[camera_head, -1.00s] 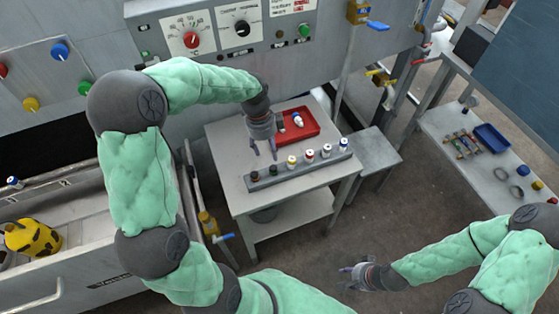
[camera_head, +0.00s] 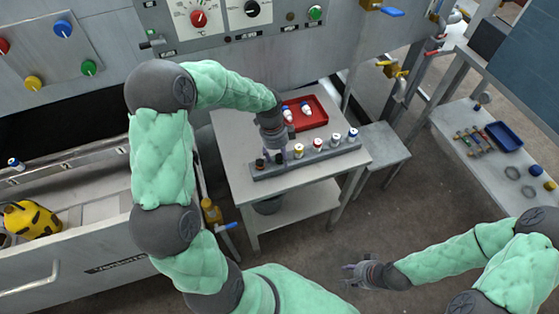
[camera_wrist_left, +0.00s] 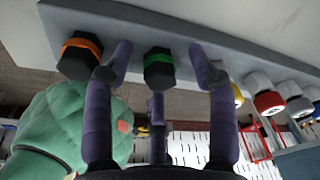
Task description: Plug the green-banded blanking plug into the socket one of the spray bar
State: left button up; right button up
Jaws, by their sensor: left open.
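The black green-banded plug (camera_wrist_left: 158,68) stands on the grey bar (camera_wrist_left: 190,30) in the left wrist view. My left gripper (camera_wrist_left: 165,62) is open with its fingers on either side of this plug, apparently not gripping it. In the head view my left gripper (camera_head: 272,152) is low at the left part of the bar (camera_head: 315,161), and the plug is largely hidden there. My right gripper (camera_head: 350,275) is open and empty, low over the floor, away from the table. No socket numbering is readable, so I cannot tell which is socket one.
A black orange-banded plug (camera_wrist_left: 80,55) stands beside the green-banded one. Yellow (camera_head: 298,150), red (camera_head: 317,145), white (camera_head: 335,140) and blue (camera_head: 353,135) marked pieces stand farther right. A red tray (camera_head: 319,113) with two white-and-blue pieces lies behind.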

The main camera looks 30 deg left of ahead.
pick_arm(q)
jog(key=shift+r, duration=0.1)
jog(key=c, duration=1.1)
jog(key=shift+r, duration=0.1)
